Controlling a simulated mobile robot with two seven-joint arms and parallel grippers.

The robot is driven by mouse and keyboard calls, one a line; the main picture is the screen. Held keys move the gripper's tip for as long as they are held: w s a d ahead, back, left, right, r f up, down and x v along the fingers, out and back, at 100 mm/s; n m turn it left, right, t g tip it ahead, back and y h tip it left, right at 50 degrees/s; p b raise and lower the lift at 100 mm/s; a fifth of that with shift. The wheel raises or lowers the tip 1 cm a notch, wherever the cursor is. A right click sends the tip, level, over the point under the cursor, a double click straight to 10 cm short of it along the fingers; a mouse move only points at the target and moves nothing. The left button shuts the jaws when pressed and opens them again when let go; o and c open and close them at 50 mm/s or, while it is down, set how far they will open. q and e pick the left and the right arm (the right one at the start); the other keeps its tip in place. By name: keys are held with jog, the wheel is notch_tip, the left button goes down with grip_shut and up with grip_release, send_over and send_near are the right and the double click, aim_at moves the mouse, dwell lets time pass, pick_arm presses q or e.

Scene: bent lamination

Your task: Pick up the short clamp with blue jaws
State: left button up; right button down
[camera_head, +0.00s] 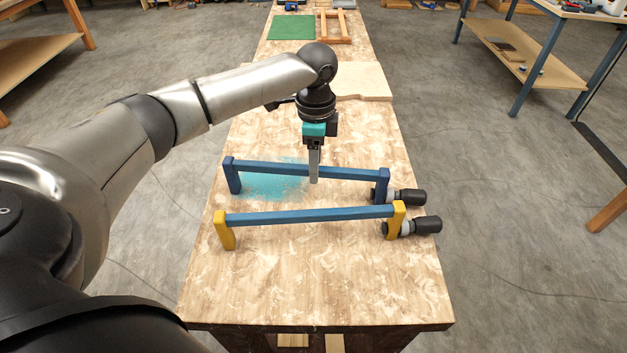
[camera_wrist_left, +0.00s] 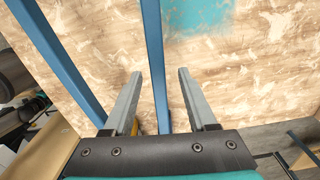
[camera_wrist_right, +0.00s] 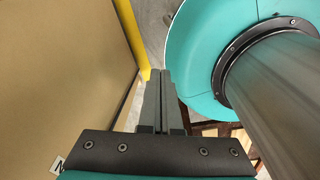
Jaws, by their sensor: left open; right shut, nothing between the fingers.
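The short clamp with blue jaws (camera_head: 285,168) stands on the workbench, its blue bar level and its black handle at the right end. A second blue-barred clamp with yellow jaws (camera_head: 310,214) stands in front of it. My left gripper (camera_head: 314,180) points down at the middle of the blue-jawed clamp's bar. In the left wrist view, its open fingers (camera_wrist_left: 158,72) show on either side of that bar (camera_wrist_left: 153,40), with gaps at both sides. My right gripper (camera_wrist_right: 165,72) is shut and empty, away from the bench clamps.
The workbench (camera_head: 320,290) is clear in front of the clamps. A teal stain (camera_head: 268,184) marks its top. A pale board (camera_head: 365,82), green mat (camera_head: 291,27) and wooden frame (camera_head: 334,27) lie farther back. A yellow post (camera_wrist_right: 131,35) stands near my right gripper.

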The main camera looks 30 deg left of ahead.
pick_arm(q)
jog(key=shift+f, duration=0.3)
notch_tip(320, 180, down, 5)
jog(key=shift+s+a+b, duration=0.15)
jog(key=shift+b, duration=0.65)
pick_arm(e)
jog(key=shift+w+a+f, duration=0.1)
jog(key=shift+w+f, duration=0.35)
jog(key=shift+f, duration=0.35)
pick_arm(q)
jog(key=shift+c, duration=0.8)
grip_shut()
pick_arm(e)
jog(key=shift+s, duration=0.2)
pick_arm(q)
jog(key=shift+r, duration=0.1)
